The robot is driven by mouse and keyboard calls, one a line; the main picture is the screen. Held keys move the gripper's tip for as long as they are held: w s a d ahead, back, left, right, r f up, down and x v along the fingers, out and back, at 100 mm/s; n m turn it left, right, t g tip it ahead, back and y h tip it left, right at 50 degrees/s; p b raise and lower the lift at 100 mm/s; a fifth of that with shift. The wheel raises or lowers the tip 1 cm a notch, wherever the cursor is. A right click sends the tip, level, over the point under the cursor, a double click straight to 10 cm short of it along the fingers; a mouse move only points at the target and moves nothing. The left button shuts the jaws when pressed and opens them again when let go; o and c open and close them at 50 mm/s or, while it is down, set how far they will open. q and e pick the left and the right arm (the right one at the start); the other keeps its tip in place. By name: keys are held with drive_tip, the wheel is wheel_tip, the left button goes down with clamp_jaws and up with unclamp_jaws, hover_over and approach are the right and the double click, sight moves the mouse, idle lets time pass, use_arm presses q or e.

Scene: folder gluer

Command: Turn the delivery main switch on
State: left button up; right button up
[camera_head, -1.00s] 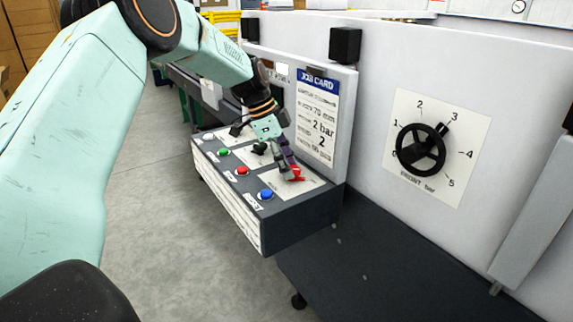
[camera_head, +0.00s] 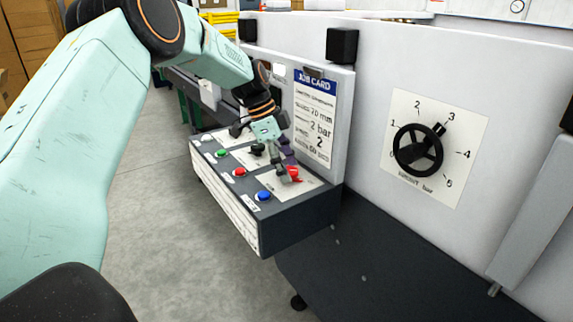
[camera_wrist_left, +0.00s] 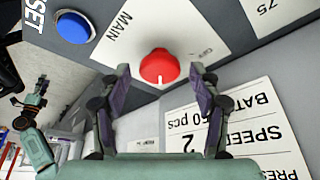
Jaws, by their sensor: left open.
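The main switch is a red rotary knob (camera_head: 293,174) on a white plate at the near right end of the control box. In the left wrist view the red knob (camera_wrist_left: 160,67) has a white mark at its edge, and the plate reads MAIN. My left gripper (camera_head: 287,164) is over the switch plate. In the left wrist view the open left gripper (camera_wrist_left: 160,82) has one finger on each side of the knob, with gaps to both. Whether the fingertips reach down beside the knob I cannot tell.
A blue button (camera_head: 264,195) marked RESET sits beside the switch plate. Red (camera_head: 240,172) and green (camera_head: 222,153) buttons and black knobs are farther along the box. The job card (camera_head: 314,115) panel stands close behind. A black handwheel (camera_head: 418,149) is on the white wall.

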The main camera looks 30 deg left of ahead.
use_arm(q)
drive_tip(key=shift+s+a+r, duration=0.15)
drive_tip(key=v, duration=1.1)
drive_tip(key=shift+r, duration=0.35)
drive_tip(key=shift+s+a, duration=0.1)
drive_tip(key=shift+a, duration=0.05)
